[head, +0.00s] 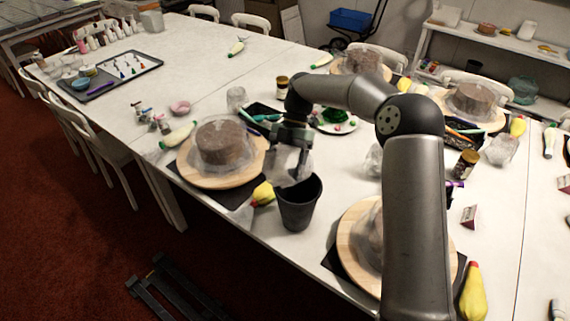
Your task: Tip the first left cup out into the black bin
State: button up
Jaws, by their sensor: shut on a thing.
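The black bin (298,208) stands upright near the front edge of the white table, between two cake turntables. My gripper (290,172) is above the bin's back-left rim and points down. It is shut on a pale, translucent cup (287,177), which looks tilted and is partly hidden by the fingers and the bin rim. I cannot tell whether anything is in the cup or how much is inside the bin.
A covered brown cake (222,145) sits on a wooden turntable (185,166) left of the bin. A yellow piping bag (263,194) lies against the bin's left side. Another turntable (350,232) is at right, partly behind my arm.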

aim_at(284, 153)
jog(key=shift+r, duration=0.1)
jog(key=shift+r+p, duration=0.65)
jog(key=shift+r, duration=2.3)
